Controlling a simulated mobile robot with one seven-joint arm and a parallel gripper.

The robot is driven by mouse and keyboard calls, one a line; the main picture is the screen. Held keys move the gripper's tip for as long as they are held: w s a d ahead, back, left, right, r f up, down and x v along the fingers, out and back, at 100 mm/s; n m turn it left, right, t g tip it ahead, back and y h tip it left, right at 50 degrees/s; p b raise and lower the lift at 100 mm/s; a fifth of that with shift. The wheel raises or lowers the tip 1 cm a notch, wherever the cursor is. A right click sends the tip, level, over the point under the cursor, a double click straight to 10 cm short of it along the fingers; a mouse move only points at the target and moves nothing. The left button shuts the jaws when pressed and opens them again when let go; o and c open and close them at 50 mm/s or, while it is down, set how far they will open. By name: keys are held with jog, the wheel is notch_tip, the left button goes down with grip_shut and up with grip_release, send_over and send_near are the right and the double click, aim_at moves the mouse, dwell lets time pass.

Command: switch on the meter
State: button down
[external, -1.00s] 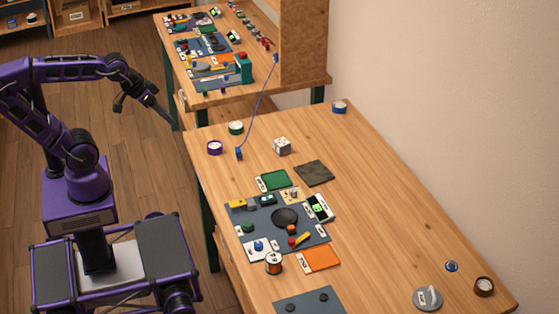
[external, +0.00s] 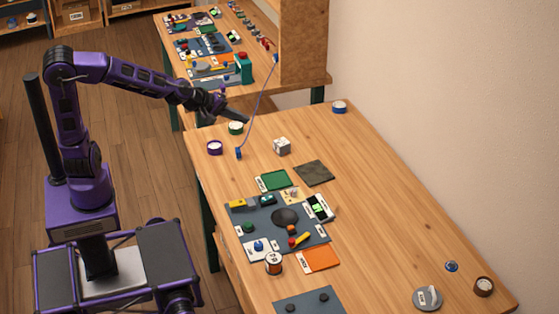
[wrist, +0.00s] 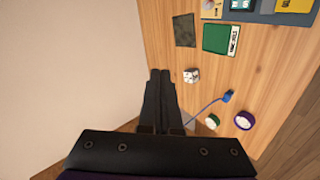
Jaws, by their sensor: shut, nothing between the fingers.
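My gripper (external: 244,121) is shut and empty, held out over the far left part of the near table. In the wrist view its two dark fingers (wrist: 160,74) lie side by side. A white and black device with a lit green screen (external: 320,208) sits at the right edge of the grey mat, well away from my gripper. A smaller dark teal device with a display (external: 267,200) sits at the mat's back; it is partly in the wrist view (wrist: 242,4). No readable label tells which is the meter.
The grey mat (external: 255,218) holds several small items. A white cube (external: 282,146), green tape roll (external: 236,128), purple roll (external: 215,148) and a blue cord (external: 258,108) lie near my gripper. A second cluttered table (external: 205,93) stands behind. The table's right side is mostly clear.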

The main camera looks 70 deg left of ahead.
jog(key=w+d+r+m+h+b, duration=0.2)
jog(key=w+d+r+m+h, duration=0.3)
jog(key=m, duration=0.4)
notch_tip(320, 180, down, 17)
jog(key=s+d+m+g+y+b, duration=0.1)
jog(key=m+g+y, duration=0.3)
jog(key=m, duration=2.1)
jog(key=shift+s+r+g+b, duration=0.2)
jog(key=shift+g+b, duration=0.3)
jog(key=shift+g, duration=1.7)
jog(key=shift+d, duration=0.1)
